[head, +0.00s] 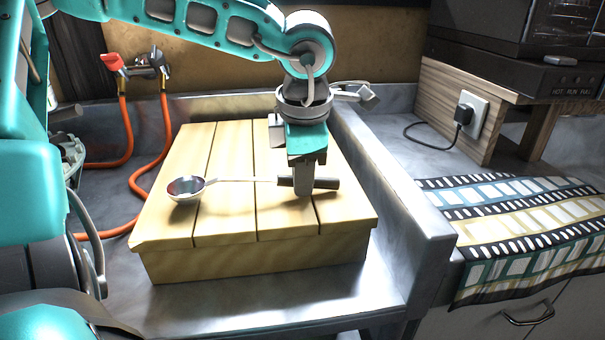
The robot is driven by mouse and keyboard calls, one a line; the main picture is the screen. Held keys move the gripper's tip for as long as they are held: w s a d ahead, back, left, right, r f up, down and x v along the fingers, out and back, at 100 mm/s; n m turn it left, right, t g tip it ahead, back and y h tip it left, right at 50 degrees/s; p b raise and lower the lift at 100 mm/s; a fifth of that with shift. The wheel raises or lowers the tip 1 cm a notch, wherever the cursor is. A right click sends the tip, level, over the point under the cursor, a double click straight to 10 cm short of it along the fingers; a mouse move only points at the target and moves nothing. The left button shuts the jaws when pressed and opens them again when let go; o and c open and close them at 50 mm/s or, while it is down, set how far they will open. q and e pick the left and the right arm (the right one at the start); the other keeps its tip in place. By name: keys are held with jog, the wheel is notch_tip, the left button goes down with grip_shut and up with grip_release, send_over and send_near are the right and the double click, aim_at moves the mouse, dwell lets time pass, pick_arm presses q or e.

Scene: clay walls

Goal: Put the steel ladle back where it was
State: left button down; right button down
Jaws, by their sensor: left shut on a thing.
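The steel ladle (187,188) is in the head view, over the slatted wooden box (255,262). Its round bowl is at the left and its thin handle runs right to a dark grip. My left gripper (304,187) points down and is shut on the ladle's dark grip, above the right part of the wooden top. The ladle lies about level, close to the slats; I cannot tell whether it touches them. My right gripper is not in view.
A grey raised edge (400,200) runs along the box's right side. A film-strip patterned cloth (530,230) lies on the counter at the right. Orange hoses (165,140) hang at the left. A wall socket with a black plug (464,115) is at the back right.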

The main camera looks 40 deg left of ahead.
pick_arm(q)
jog(key=shift+f, duration=0.15)
jog(key=c, duration=1)
grip_release()
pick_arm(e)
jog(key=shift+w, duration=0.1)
pick_arm(q)
jog(key=shift+r+p, duration=0.25)
jog(key=shift+p, duration=0.15)
notch_tip(320, 180, up, 12)
jog(key=s+d+p, duration=0.1)
jog(key=p, duration=0.2)
jog(key=shift+s+d, duration=0.25)
jog(key=shift+s, duration=0.05)
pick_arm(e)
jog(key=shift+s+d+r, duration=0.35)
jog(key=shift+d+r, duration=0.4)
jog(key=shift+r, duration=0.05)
pick_arm(q)
jog(key=shift+r, duration=0.1)
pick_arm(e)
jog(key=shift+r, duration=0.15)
